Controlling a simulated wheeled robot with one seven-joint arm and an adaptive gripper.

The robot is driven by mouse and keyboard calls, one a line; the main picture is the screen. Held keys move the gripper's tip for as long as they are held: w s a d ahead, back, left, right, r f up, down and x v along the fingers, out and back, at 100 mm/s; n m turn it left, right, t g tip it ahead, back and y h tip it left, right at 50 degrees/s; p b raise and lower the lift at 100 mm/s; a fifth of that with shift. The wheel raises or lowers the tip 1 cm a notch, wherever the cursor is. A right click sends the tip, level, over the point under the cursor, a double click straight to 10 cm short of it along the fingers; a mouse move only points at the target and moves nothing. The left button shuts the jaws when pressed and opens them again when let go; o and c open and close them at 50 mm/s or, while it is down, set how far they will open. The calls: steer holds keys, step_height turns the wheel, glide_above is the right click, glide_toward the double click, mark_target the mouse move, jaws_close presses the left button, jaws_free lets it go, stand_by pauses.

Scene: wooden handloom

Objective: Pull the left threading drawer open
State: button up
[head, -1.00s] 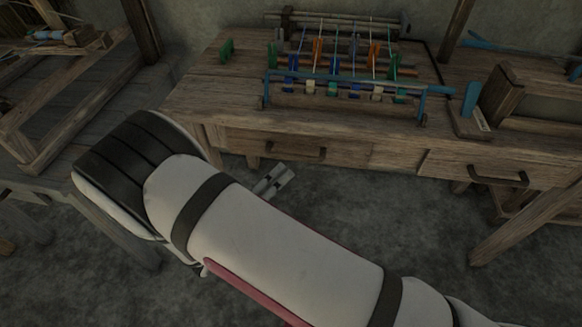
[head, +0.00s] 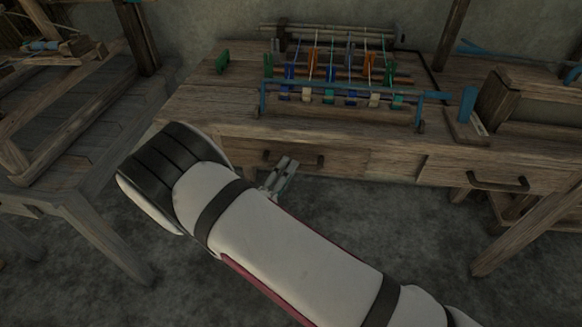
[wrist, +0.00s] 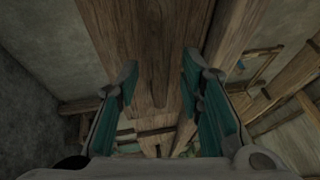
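The left drawer (head: 345,162) is a plain wooden front under the loom table and looks closed. Its dark handle (head: 312,161) is partly covered by my gripper (head: 281,170). My gripper is at the left part of the handle in the head view; I cannot tell whether it touches it. In the wrist view my gripper (wrist: 160,82) has its two teal-padded fingers wide apart.
The table (head: 205,95) carries a small loom (head: 340,90) with coloured pieces. A second drawer handle (head: 497,184) is at the right. A grey wooden bench (head: 95,185) stands at the left. The floor (head: 400,240) in front of the table is open.

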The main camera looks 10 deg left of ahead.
steer(key=shift+x, duration=1.15)
jaws_close()
steer(key=shift+s, duration=0.1)
